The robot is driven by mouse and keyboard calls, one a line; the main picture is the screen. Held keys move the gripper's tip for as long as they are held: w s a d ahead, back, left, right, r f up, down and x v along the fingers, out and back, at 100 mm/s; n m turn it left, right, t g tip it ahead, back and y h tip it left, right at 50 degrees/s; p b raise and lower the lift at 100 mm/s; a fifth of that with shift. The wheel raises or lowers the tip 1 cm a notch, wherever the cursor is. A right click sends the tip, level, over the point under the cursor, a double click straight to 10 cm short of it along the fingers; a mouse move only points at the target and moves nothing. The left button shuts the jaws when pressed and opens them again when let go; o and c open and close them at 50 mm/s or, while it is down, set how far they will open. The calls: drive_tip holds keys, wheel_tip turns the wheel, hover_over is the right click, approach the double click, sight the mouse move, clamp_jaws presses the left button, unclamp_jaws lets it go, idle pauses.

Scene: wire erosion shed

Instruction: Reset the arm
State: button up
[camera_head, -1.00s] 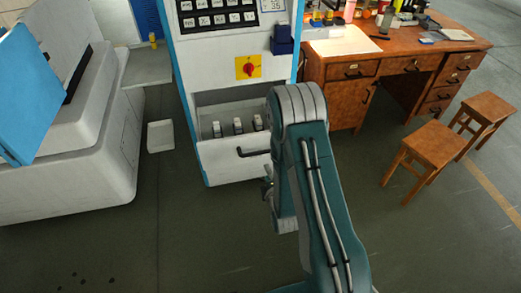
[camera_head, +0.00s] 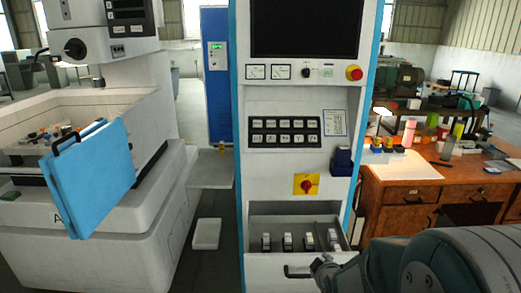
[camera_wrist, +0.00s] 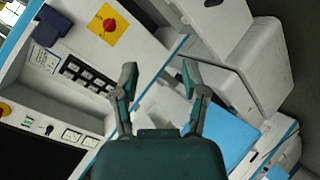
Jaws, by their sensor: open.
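My gripper (camera_wrist: 159,75) is open, with nothing between its two fingers in the wrist view. In the head view, my arm fills the lower right corner, and its end is close to the handle (camera_head: 297,273) of an open drawer (camera_head: 262,267) in the white and blue control cabinet (camera_head: 286,180). Contact with the handle cannot be told. In the wrist view the cabinet's panel (camera_wrist: 60,100) shows tilted at the left, with the red switch on its yellow plate (camera_wrist: 107,23).
Several small grey-white devices stand in the drawer. A wooden desk (camera_head: 400,190) with bottles and papers stands at the right.

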drive_tip(key=s+r+m+g, duration=0.2)
drive_tip(key=s+r+m, duration=0.3)
drive_tip(key=s, duration=0.7)
drive_tip(key=s+r+m+g, duration=0.3)
drive_tip(key=s+r+m, duration=0.2)
drive_tip(key=s+r, duration=0.4)
drive_tip(key=s, duration=0.4)
drive_tip(key=shift+a+r+g, duration=0.25)
drive_tip(key=shift+r+g, duration=0.05)
drive_tip(key=shift+r, duration=0.05)
drive_tip(key=shift+w, duration=0.1)
